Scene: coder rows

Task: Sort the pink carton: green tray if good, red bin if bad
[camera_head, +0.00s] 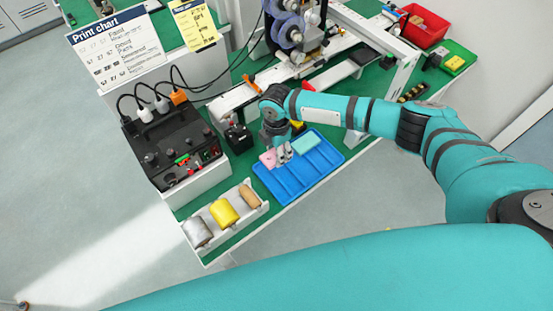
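The pink carton (268,158) lies at the left end of a blue compartment tray (325,157) on the green bench. My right gripper (284,157) points down over this tray, just right of the pink carton. Its fingertips are small and partly overlap the carton, so I cannot tell whether they touch or hold it. A teal carton (306,143) lies in the same tray, right of the gripper. The red bin (425,27) stands at the back right. A small green tray (458,58) with a yellow part is in front of it. My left gripper is out of view.
A black box with cables (172,145) stands left of the blue tray. A white holder (255,212) with silver, yellow and brown rolls is in front. A printing machine (295,30) stands behind. A print chart (115,48) and yellow note (194,25) are at upper left.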

